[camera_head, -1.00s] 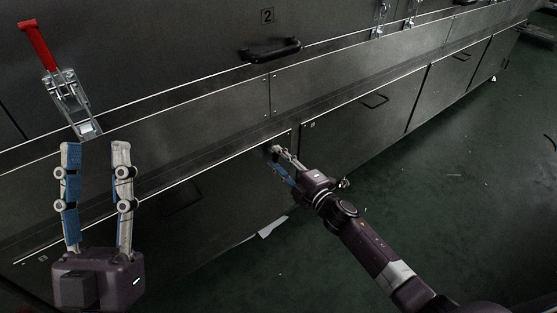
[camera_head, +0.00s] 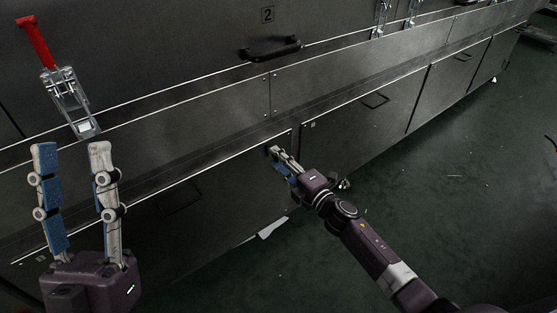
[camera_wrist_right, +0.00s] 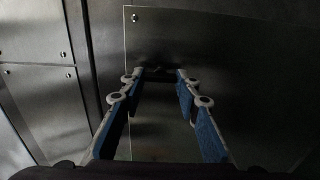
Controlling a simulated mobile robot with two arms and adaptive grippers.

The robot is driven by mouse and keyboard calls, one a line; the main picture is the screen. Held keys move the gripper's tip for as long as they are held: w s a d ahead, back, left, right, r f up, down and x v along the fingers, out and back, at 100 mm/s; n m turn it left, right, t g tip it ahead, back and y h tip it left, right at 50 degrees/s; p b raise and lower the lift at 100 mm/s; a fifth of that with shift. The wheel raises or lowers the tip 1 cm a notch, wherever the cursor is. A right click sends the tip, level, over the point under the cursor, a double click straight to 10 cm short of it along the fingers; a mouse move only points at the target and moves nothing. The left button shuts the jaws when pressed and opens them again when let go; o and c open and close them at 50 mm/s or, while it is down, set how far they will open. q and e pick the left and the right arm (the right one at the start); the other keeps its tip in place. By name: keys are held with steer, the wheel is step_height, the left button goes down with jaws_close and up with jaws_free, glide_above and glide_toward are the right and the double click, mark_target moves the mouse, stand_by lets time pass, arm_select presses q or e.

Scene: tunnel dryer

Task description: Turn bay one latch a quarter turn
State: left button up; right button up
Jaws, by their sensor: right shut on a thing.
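The bay one latch (camera_head: 267,151) is a small dark piece at the upper right corner of the lower left door panel (camera_head: 225,195). My right gripper (camera_head: 273,153) reaches it from the front and is shut on it. In the right wrist view the two blue-padded fingers converge on the dark latch (camera_wrist_right: 157,72), which they partly hide; its exact angle is too dark to tell. My left gripper (camera_head: 73,146) is open and empty, fingers pointing up, below the red-handled toggle clamp (camera_head: 67,100).
A black handle (camera_head: 270,50) sits under the number 2 plate (camera_head: 267,15). More lower doors (camera_head: 375,110) run off to the right. Green floor (camera_head: 440,190) with scattered scraps is open at the right. A white scrap (camera_head: 271,229) lies by the panel's foot.

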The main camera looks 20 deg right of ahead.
steer(key=shift+f, duration=0.1)
steer(key=o, duration=1.2)
steer(key=shift+c, duration=0.2)
steer(key=shift+s, duration=0.1)
steer(key=v, duration=1.2)
